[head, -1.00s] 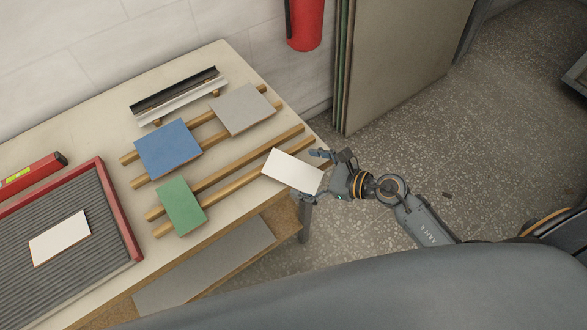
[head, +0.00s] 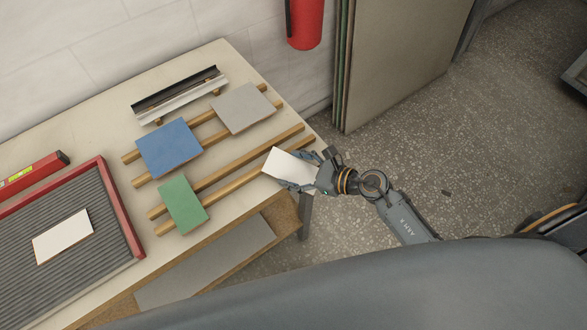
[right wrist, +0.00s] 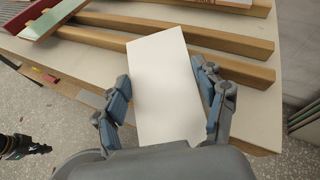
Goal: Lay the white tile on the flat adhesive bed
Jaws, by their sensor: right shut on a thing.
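My right gripper (head: 308,172) is shut on a white tile (head: 284,163) at the right ends of the front pair of wooden rails. In the right wrist view the fingers (right wrist: 160,78) lie along both long sides of the white tile (right wrist: 162,95), which appears flat over the rails; I cannot tell if it still touches them. The grey ridged adhesive bed (head: 40,292), in a red frame, is at the left of the table. Another white tile (head: 62,237) lies on it. My left gripper is not in the head view.
A green tile (head: 182,204), a blue tile (head: 168,147) and a grey tile (head: 242,108) lie on wooden rails (head: 230,172). A metal channel (head: 178,95) lies behind them. A red level (head: 32,172) is beyond the bed. Tall panels (head: 400,60) stand right of the table.

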